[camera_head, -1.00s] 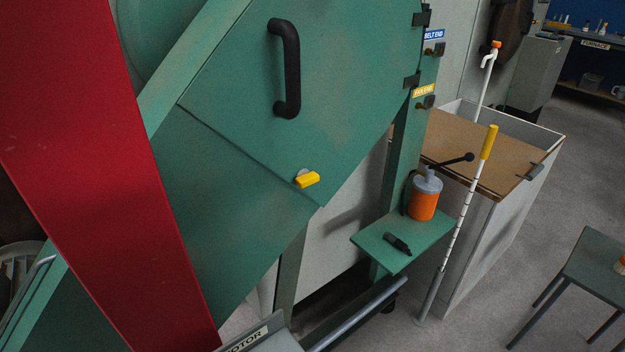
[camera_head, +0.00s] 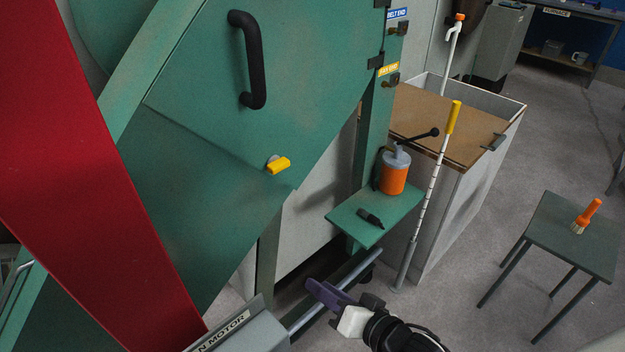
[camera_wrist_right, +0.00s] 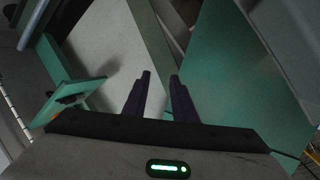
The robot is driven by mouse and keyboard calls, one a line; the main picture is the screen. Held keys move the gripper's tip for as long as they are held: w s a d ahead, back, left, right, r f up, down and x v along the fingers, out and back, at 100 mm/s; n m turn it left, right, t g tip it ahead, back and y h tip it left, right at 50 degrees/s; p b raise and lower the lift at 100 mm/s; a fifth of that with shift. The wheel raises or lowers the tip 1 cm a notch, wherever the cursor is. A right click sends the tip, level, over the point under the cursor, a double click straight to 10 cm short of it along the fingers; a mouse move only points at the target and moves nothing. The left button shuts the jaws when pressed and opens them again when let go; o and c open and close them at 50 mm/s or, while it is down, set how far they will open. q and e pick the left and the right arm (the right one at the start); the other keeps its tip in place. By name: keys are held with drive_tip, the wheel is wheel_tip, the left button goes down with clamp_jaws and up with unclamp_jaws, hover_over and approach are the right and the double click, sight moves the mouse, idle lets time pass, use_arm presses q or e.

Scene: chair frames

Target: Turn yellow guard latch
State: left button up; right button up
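The yellow guard latch (camera_head: 278,165) is a small yellow knob near the lower corner of the green guard door (camera_head: 260,110) in the head view. Its handle lies nearly level, tilted a little up to the right. My right gripper (camera_head: 318,290) is low in the head view, below and to the right of the latch and well apart from it. In the right wrist view its two dark fingers (camera_wrist_right: 160,76) stand apart with nothing between them. The latch is not visible in that view. My left gripper is not in view.
A black door handle (camera_head: 251,60) is above the latch. A green shelf (camera_head: 345,222) carries an orange can (camera_head: 394,175) and a dark small item. A red beam (camera_head: 75,170) crosses the left side. A grey motor housing (camera_head: 245,330) is below. A stool (camera_head: 570,240) holds a brush.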

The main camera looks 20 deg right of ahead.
sight(282, 168)
drive_tip(key=w+d+r+m+t+y+p, duration=0.15)
drive_tip(key=w+r+m, duration=0.3)
drive_tip(key=r, duration=0.55)
drive_tip(key=w+r+m+t+y+p, duration=0.1)
drive_tip(key=w+r+m+t, duration=0.1)
drive_tip(key=w+r+m, duration=0.5)
drive_tip(key=w+n, duration=0.1)
drive_tip(key=w+a+r+n+b, duration=0.1)
drive_tip(key=w, duration=0.1)
drive_tip(key=w+a+r+n, duration=0.1)
drive_tip(key=shift+w+r+n, duration=0.1)
drive_tip(key=shift+w+n, duration=0.15)
drive_tip(key=shift+w, duration=0.05)
drive_tip(key=shift+w+a, duration=0.15)
drive_tip(key=shift+w, duration=0.45)
clamp_jaws()
drive_tip(key=m, duration=1.2)
drive_tip(key=shift+m, duration=0.4)
drive_tip(key=m, duration=0.4)
drive_tip(key=shift+c, duration=1.4)
unclamp_jaws()
drive_tip(key=shift+m, duration=0.6)
drive_tip(key=o, duration=0.5)
